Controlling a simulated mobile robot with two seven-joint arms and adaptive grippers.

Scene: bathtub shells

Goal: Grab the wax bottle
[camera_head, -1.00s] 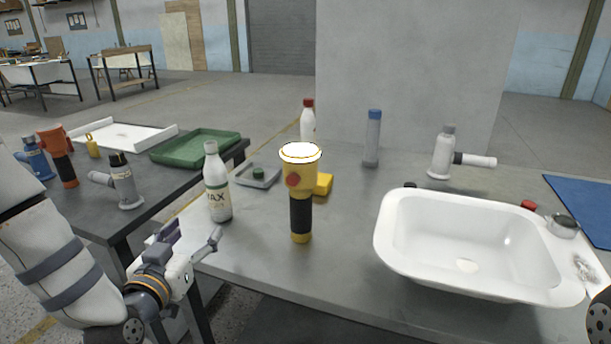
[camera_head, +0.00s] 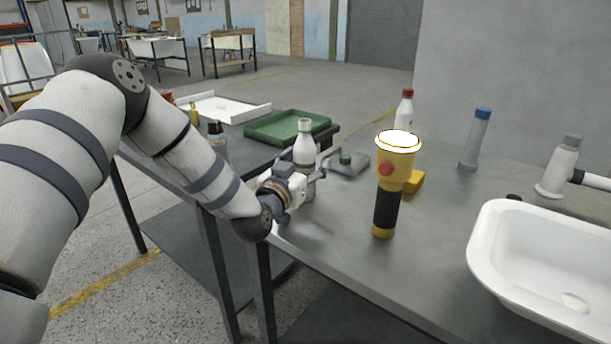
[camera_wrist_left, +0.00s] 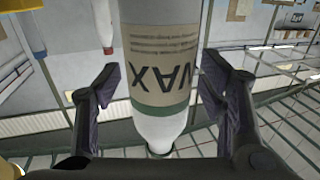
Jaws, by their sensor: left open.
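The wax bottle (camera_head: 304,145) is white with a beige label and stands upright near the left edge of the grey table. Its lower part is hidden behind my left gripper (camera_head: 311,178) in the head view. In the left wrist view the wax bottle (camera_wrist_left: 160,75) appears upside down, with its "WAX" label between the two dark fingers of my left gripper (camera_wrist_left: 165,88). The fingers are open, one on each side, with gaps to the bottle. My right gripper is not in view.
A yellow flashlight (camera_head: 387,190) stands right of the bottle. A small grey tray (camera_head: 346,164), a yellow block (camera_head: 414,182), a red-capped bottle (camera_head: 404,110) and a blue-capped cylinder (camera_head: 475,138) are behind. A white basin (camera_head: 500,285) is at right. A green tray (camera_head: 287,127) lies on the left table.

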